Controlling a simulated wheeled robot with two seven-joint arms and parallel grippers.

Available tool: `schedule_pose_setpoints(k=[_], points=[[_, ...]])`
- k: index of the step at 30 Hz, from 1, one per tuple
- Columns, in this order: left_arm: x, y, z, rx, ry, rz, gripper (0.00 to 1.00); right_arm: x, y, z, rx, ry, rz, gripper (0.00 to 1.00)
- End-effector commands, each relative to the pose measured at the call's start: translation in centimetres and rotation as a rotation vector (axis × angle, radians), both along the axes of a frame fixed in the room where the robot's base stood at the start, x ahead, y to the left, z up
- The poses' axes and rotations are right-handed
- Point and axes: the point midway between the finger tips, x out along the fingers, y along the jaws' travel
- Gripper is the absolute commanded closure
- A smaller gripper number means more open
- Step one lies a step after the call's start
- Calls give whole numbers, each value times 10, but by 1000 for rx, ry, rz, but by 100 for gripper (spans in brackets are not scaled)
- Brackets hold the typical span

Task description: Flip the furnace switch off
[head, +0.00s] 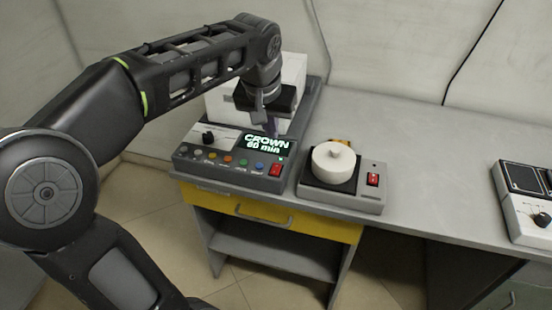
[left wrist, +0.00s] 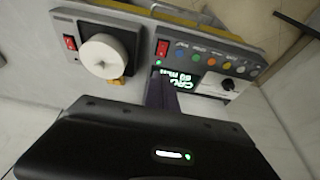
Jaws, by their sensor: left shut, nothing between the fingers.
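The furnace (head: 228,168) is a grey unit with a white chamber behind a sloped front panel. Its lit display (head: 266,143) reads "CROWN 60 min". The red furnace switch (head: 275,170) is at the right end of the panel, with a small green light above it. The switch also shows in the left wrist view (left wrist: 162,48), beside a lit green lamp (left wrist: 158,62). My left gripper (head: 271,128) is shut and empty, pointing down just behind the display. Its dark purple fingers (left wrist: 158,90) show near the switch, apart from it. My right gripper is not in view.
Another device (head: 522,205) sits at the far right. The grey bench (head: 440,160) between them is clear.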

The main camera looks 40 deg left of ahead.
Motion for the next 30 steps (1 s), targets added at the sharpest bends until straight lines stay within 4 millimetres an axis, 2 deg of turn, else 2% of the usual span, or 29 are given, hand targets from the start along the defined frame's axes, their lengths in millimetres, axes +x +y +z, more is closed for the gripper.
schedule_pose_setpoints(k=[5,18,24,30], points=[[7,3,-24,0,4,2,100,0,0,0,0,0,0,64],[30,11,-104,0,4,1,100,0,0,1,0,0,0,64],[32,12,-123,-1,2,1,100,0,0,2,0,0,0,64],[33,12,-126,0,0,1,100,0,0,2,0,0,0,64]])
